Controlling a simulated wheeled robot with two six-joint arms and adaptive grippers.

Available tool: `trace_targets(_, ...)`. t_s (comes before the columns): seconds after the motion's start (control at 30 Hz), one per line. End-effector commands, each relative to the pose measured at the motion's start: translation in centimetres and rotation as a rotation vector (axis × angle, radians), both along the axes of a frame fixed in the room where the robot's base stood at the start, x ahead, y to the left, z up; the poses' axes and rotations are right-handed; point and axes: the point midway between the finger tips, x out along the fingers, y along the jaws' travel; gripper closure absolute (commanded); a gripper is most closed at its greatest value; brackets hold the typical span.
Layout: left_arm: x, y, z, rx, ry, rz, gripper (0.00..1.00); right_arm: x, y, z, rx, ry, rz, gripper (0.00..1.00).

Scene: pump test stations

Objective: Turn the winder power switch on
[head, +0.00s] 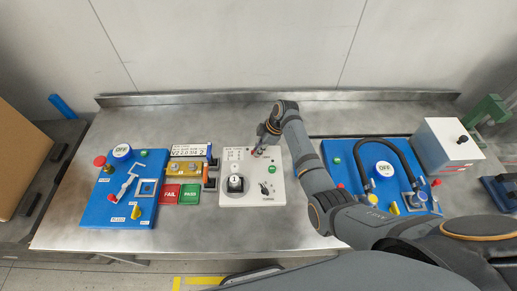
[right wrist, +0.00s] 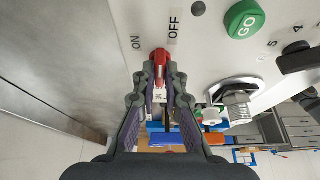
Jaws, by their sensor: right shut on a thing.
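The white winder panel (head: 250,198) lies flat near the middle of the steel bench. My right gripper (head: 262,148) reaches down to its upper part and hides most of the power switch there. In the right wrist view the red switch (right wrist: 160,62) sits between the two fingertips of my right gripper (right wrist: 161,82), which is shut on it. The printed ON label (right wrist: 136,43) is to the left of the switch and the OFF label (right wrist: 174,29) is above and to its right. Which position the switch is in is hard to tell. My left gripper is out of view.
The panel also carries a green GO button (right wrist: 244,19) and a black selector knob (head: 265,188). A blue station (head: 127,213) stands left, beside red FAIL (head: 169,194) and green PASS (head: 190,194) pads. Another blue station (head: 345,158) with a black hose stands right, partly behind my arm.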

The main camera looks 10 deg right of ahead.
Motion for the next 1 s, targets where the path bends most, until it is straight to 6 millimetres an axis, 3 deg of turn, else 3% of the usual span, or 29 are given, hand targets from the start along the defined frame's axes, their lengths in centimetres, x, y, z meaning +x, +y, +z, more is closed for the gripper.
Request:
trace_targets(0.37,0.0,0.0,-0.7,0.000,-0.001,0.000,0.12,0.2,0.0,-0.1,0.001,0.000,0.116,1.00)
trace_targets(1.0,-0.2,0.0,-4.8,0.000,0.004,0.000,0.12,0.6,0.1,-0.3,0.002,-0.002,0.692,1.00)
